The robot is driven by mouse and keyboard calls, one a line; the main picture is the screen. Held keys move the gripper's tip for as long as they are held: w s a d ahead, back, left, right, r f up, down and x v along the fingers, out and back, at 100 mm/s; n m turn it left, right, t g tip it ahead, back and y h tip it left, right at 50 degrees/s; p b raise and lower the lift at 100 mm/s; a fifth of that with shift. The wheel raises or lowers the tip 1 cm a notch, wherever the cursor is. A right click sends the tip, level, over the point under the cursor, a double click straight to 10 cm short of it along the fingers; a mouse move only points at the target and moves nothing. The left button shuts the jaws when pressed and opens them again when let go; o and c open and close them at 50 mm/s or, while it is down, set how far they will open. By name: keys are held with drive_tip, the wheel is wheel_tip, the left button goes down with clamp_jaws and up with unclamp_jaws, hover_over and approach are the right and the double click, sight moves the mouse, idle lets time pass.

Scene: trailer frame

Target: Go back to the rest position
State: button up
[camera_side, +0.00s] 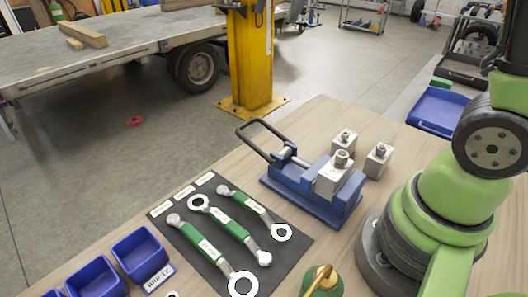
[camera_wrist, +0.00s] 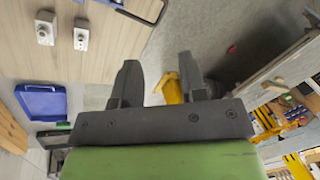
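My gripper (camera_wrist: 157,75) shows in the wrist view with its two dark fingers spread apart. Nothing is held between them; the floor and part of a yellow column show behind the gap. The gripper is away from the workbench surface, which lies at the upper left of that view. In the side view my green arm stands at the right edge of the bench, and the gripper itself is out of frame.
A blue clamping fixture (camera_side: 310,185) with metal blocks stands on the wooden bench (camera_side: 325,118). Several green-handled wrenches lie on a dark mat (camera_side: 292,239). Blue bins (camera_side: 139,252) stand at the front left. A yellow column (camera_side: 250,55) and a flatbed trailer (camera_side: 110,45) are beyond the bench.

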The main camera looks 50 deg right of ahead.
drive_tip(key=s+a+f+n+t, duration=0.1)
drive_tip(key=s+n+t, duration=0.1)
drive_tip(key=s, duration=0.5)
drive_tip(key=s+a+f+n+t+y, duration=0.1)
drive_tip(key=s+n, duration=0.3)
drive_tip(key=s, duration=0.4)
drive_tip(key=shift+s+a+f+t, duration=0.15)
drive_tip(key=shift+s+f+t, duration=0.1)
drive_tip(key=shift+f+t, duration=0.25)
